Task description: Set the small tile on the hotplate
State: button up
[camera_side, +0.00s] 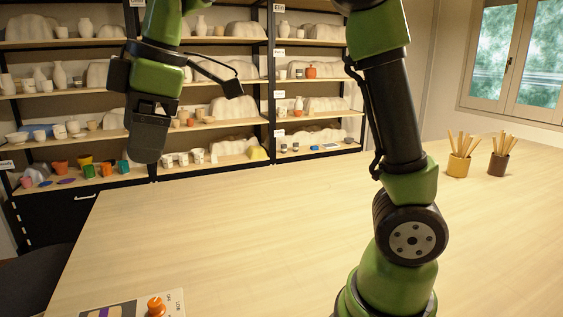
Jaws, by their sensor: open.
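The corner of a pale panel with an orange knob (156,306) and lettering by it, which looks like the hotplate (176,297), shows at the bottom left edge of the view. Most of it is cut off by the frame. A tan and purple patch (103,313) shows at its left, and I cannot tell what it is. I cannot make out the small tile for sure. My gripper (148,155) is open and hangs high at the upper left, well above the table, with nothing visible in it.
The wooden table (240,235) is wide and mostly bare. Two pots of wooden sticks, one yellow (458,167) and one brown (498,165), stand at the right. Shelves (215,127) of pottery and coloured pieces line the back. A dark rounded thing (35,280) sits at the lower left.

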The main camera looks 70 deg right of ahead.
jog(key=s+d+f+m+t, duration=0.1)
jog(key=s+m+t, duration=0.1)
jog(key=s+m, duration=0.5)
jog(key=s+d+f+m+t, duration=0.1)
jog(key=s+d+f+m, duration=0.1)
jog(key=s+m, duration=0.6)
jog(key=s, duration=0.3)
jog(key=shift+d+t, duration=0.2)
jog(key=shift+t, duration=0.2)
jog(key=shift+s, duration=0.1)
dwell(0.9)
